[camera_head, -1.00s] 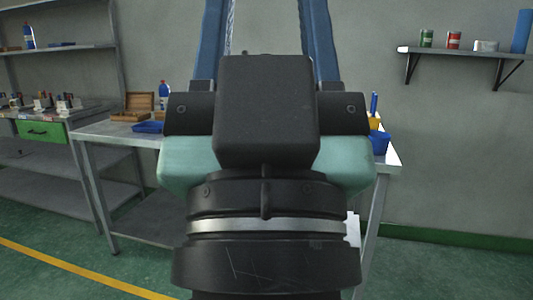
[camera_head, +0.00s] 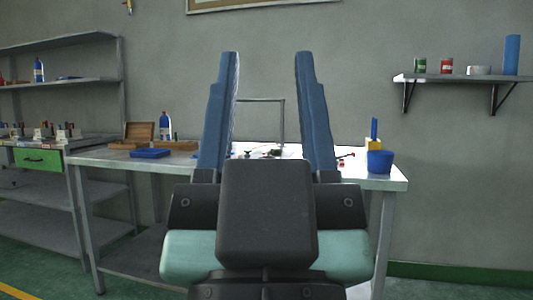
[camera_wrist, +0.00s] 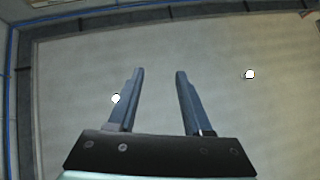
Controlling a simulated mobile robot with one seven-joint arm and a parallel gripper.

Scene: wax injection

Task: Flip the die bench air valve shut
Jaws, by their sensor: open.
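The metal bench (camera_head: 100,159) stands ahead, partly hidden behind my arm. A small red-and-dark fitting (camera_head: 346,156) sits on its top, just right of my right finger; it may be the air valve, but it is too small to read its handle position. My gripper (camera_head: 266,54) is open and empty, with its blue fingers pointing up in front of the bench, apart from the fitting. In the wrist view the open fingers (camera_wrist: 160,72) show against a pale surface with two bright spots, and no valve is visible there.
On the bench are a blue tray (camera_head: 151,153), a wooden box (camera_head: 138,132), a blue bottle (camera_head: 165,126) and a blue cup (camera_head: 380,162). A thin metal frame (camera_head: 262,100) rises behind my fingers. A wall shelf (camera_head: 450,79) holds cans at right. Shelving stands at left.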

